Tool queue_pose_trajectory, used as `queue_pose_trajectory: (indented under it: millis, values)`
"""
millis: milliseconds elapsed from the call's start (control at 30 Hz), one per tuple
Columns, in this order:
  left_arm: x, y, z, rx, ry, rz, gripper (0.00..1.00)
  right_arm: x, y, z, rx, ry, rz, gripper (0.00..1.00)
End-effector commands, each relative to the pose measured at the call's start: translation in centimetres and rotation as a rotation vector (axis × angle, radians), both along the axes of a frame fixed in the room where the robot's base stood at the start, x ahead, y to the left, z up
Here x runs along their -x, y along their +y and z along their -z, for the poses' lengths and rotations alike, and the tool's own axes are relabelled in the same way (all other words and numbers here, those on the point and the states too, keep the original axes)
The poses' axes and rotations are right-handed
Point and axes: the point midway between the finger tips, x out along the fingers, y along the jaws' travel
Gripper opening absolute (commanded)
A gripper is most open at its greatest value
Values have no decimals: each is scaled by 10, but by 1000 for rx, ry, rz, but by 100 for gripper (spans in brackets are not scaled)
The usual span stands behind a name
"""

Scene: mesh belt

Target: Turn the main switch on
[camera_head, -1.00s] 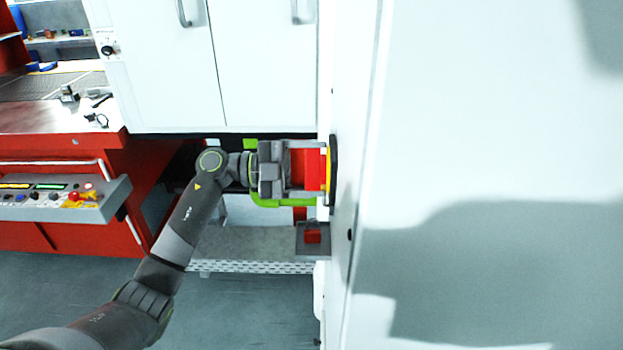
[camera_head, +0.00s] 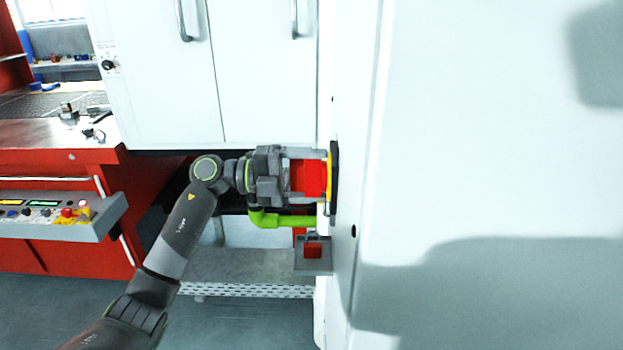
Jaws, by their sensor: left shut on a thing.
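The main switch is a red handle (camera_head: 309,176) on a yellow and black plate (camera_head: 332,178), fixed to the side of the white cabinet. My left gripper (camera_head: 308,177) reaches in from the left, with one finger above the red handle and one below it. It is shut on the handle. The fingertips are close to the yellow plate. The exact turn of the handle is partly hidden by the fingers. My right gripper is not in view.
A large white cabinet wall (camera_head: 480,150) fills the right side. White cabinet doors (camera_head: 215,70) stand behind the gripper. A grey bracket with a red part (camera_head: 313,255) sits just below the switch. A control panel (camera_head: 60,213) with buttons juts out at left.

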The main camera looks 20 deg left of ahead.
Motion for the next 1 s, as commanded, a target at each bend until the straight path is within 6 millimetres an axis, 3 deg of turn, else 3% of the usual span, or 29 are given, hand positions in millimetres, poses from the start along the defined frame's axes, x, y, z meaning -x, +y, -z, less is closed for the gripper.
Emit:
queue_pose_trajectory:
  millis: [300, 333, 467, 800, 1000]
  values:
    - [0, 0, 1, -4, -3, 1, 54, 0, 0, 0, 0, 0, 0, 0]
    - [0, 0, 1, -4, -3, 1, 80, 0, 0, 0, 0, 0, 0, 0]
    - [0, 0, 1, -3, -2, 1, 97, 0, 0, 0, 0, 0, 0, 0]
    - [1, 2, 1, -3, -2, 0, 98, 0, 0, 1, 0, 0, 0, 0]
    - [6, 24, 3, -6, -2, -3, 98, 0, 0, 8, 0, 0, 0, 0]
